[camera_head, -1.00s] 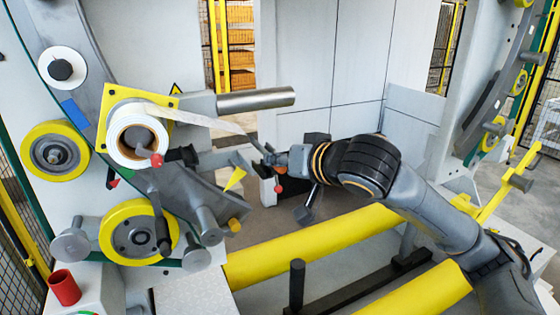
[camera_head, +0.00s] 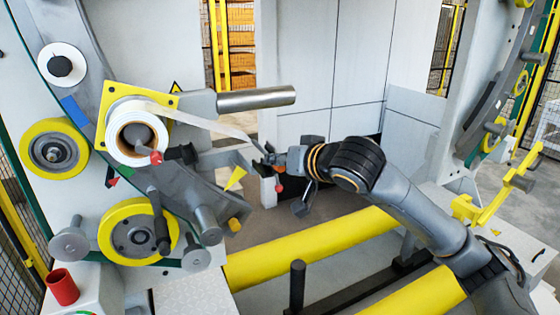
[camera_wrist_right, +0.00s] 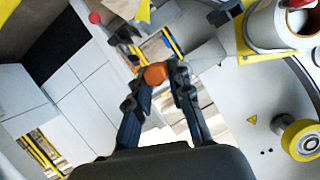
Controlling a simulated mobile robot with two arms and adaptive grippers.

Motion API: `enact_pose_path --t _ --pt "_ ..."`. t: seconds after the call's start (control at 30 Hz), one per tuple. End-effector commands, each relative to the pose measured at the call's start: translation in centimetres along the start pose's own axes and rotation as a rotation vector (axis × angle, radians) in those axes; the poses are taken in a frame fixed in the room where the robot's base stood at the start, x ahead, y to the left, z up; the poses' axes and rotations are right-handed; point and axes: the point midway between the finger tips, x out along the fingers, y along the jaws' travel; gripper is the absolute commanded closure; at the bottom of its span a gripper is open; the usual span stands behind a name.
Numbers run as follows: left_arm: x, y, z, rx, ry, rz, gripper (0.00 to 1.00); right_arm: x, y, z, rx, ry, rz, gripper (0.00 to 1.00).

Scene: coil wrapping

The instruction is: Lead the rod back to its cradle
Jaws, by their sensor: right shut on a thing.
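My right gripper (camera_head: 268,163) is shut on the rod. The rod's orange end (camera_wrist_right: 155,74) shows between the fingers in the right wrist view, and a red ball (camera_head: 279,188) hangs just below them in the head view. A pale strip of film (camera_head: 205,122) runs from the white roll (camera_head: 121,131) at the left towards my right gripper. The fingers hide most of the rod, and I cannot tell which part is its cradle. My left gripper is not in view.
A steel bar (camera_head: 256,98) sticks out above the film. A yellow pointer (camera_head: 235,178) stands left of my gripper. Yellow rollers (camera_head: 315,243) lie below my arm. A yellow bracket (camera_head: 497,195) stands at the right. A grey wall panel (camera_head: 330,65) is behind.

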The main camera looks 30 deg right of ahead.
Motion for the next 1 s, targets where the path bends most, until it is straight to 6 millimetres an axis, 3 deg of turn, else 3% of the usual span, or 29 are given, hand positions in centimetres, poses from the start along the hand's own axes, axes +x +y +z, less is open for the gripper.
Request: enact_pose_path --t 1.0 --pt "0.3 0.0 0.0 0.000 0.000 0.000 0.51 6.2 3.5 0.5 0.002 0.001 0.000 1.00"
